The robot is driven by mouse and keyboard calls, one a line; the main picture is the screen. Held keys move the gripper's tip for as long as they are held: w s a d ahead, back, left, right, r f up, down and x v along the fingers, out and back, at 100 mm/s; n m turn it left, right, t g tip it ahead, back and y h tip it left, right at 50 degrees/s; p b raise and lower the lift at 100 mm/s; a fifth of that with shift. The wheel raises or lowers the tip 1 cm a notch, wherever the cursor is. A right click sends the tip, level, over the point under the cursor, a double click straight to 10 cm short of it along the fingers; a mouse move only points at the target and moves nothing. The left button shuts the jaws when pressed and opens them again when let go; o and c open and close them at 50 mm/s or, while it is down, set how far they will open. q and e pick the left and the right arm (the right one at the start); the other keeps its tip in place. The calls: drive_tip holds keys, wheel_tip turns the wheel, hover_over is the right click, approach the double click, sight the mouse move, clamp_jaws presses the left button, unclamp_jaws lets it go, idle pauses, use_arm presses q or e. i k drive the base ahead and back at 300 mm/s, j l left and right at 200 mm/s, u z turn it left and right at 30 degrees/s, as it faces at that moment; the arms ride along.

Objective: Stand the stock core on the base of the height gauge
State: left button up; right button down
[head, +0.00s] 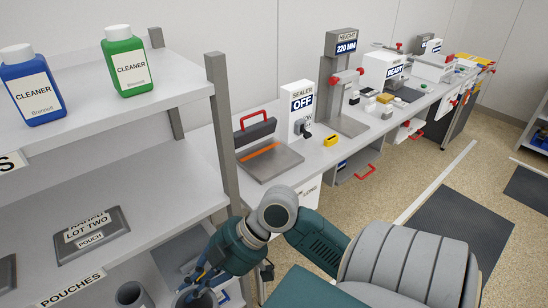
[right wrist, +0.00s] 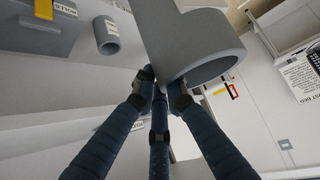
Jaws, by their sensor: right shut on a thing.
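The height gauge (head: 338,72) stands on the bench beyond the shelf rack, with a grey column, red knobs and a sign reading 220 MM. Its flat grey base (head: 352,127) looks bare at the front. My right gripper (right wrist: 160,84) is shut on a grey hollow core (right wrist: 185,40), gripping its wall near the open end. In the head view, my right gripper (head: 200,280) is low at the shelf rack, partly cut off by the bottom edge. My left gripper is not in view.
Another grey core (head: 130,293) stands on the lower shelf. A pouch tray (head: 92,236) and two cleaner bottles (head: 127,62) are on the rack. A rack post (head: 222,120) stands between shelves and bench. The sealer (head: 268,160) and a yellow block (head: 330,140) are near the gauge.

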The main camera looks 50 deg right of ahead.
sight(347, 124)
drive_tip(key=l+z, duration=0.5)
drive_tip(key=i+l+z, duration=0.15)
drive_tip(key=l+z, duration=0.3)
drive_tip(key=i+l, duration=0.15)
drive_tip(key=l, duration=0.25)
drive_tip(key=i+l+z, duration=0.1)
drive_tip(key=l, duration=0.3)
drive_tip(key=i+l, duration=0.2)
drive_tip(key=l, duration=0.2)
drive_tip(key=i+l, duration=0.15)
drive_tip(key=l, duration=0.25)
drive_tip(key=i+l+z, duration=0.1)
drive_tip(key=l, duration=0.25)
